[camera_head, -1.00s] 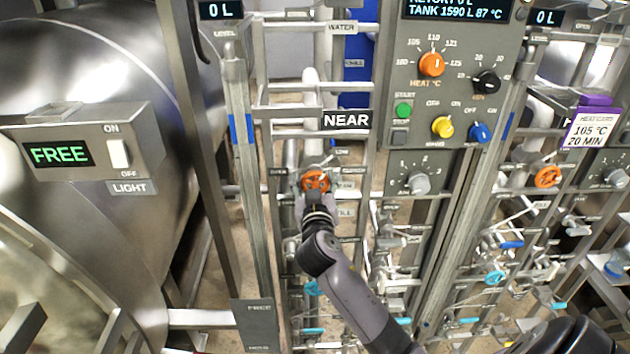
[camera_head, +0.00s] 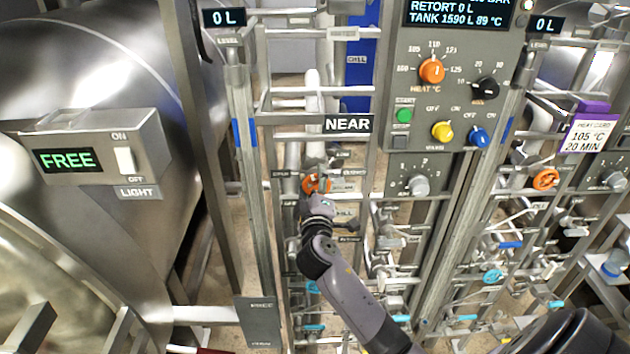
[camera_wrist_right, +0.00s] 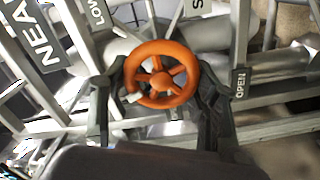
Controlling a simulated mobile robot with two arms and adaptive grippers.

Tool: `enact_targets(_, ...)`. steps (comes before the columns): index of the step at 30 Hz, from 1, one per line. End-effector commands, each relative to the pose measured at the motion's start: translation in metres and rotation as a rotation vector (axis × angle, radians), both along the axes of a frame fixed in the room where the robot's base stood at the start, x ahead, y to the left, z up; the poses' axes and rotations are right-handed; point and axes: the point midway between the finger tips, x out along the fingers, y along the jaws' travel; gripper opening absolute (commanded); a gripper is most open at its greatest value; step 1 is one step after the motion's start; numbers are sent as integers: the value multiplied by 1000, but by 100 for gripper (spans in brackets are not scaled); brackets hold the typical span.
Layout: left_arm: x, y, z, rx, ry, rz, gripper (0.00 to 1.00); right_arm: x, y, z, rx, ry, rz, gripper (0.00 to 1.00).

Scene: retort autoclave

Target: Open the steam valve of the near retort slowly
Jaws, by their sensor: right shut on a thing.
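The near retort's steam valve is an orange spoked handwheel (camera_head: 316,183) on the pipe rack below the NEAR sign (camera_head: 347,123). In the right wrist view the handwheel (camera_wrist_right: 161,75) sits between the two dark fingers of my right gripper (camera_wrist_right: 158,92), one on each side of its rim. The gripper is shut on the wheel. An OPEN label (camera_wrist_right: 240,83) is right of the wheel there. In the head view my right gripper (camera_head: 314,196) reaches the wheel from below and its wrist hides the lower part. My left gripper is not in view.
A control panel (camera_head: 432,110) with knobs and a display reading TANK 1590 L 89 °C is right of the wheel. A second orange handwheel (camera_head: 546,179) is farther right. A FREE display (camera_head: 67,160) is at left. Pipes and rack posts crowd the arm.

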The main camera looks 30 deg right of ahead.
Motion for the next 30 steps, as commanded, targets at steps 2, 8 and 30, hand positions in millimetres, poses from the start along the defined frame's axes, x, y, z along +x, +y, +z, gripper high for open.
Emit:
enact_targets(2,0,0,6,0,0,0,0,0,1,2,-64,37,1,28)
enact_targets(8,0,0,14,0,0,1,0,1,1,1,-227,137,2,28)
enact_targets(30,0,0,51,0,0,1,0,0,0,-4,-814,499,2,28)
